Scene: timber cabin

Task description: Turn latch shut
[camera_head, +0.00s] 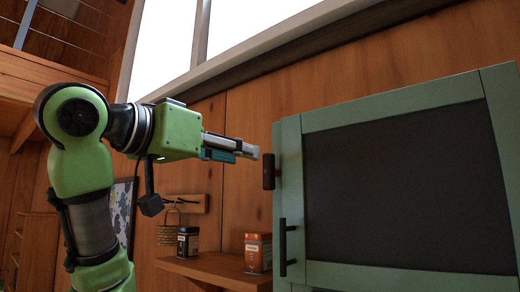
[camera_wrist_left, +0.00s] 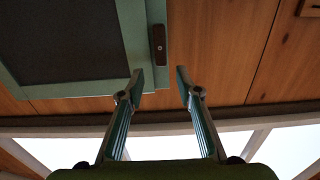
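The dark latch (camera_head: 268,171) is a short upright bar at the left edge of the green cabinet (camera_head: 385,106), which has a dark panel in its door. In the left wrist view the latch (camera_wrist_left: 159,43) lies beyond my fingertips, in line with the gap between them. My left gripper (camera_head: 256,152) is just left of and slightly above the latch in the head view. In the left wrist view its two fingers (camera_wrist_left: 160,82) are apart with nothing between them. I cannot tell whether a fingertip touches the cabinet frame. My right gripper is not in view.
A dark door handle (camera_head: 284,247) is below the latch. A wooden shelf (camera_head: 215,268) below my left arm holds an orange tin (camera_head: 258,253) and a dark tin (camera_head: 188,242). A small basket (camera_head: 167,235) hangs from a wall peg. The wall behind is wooden, with windows above.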

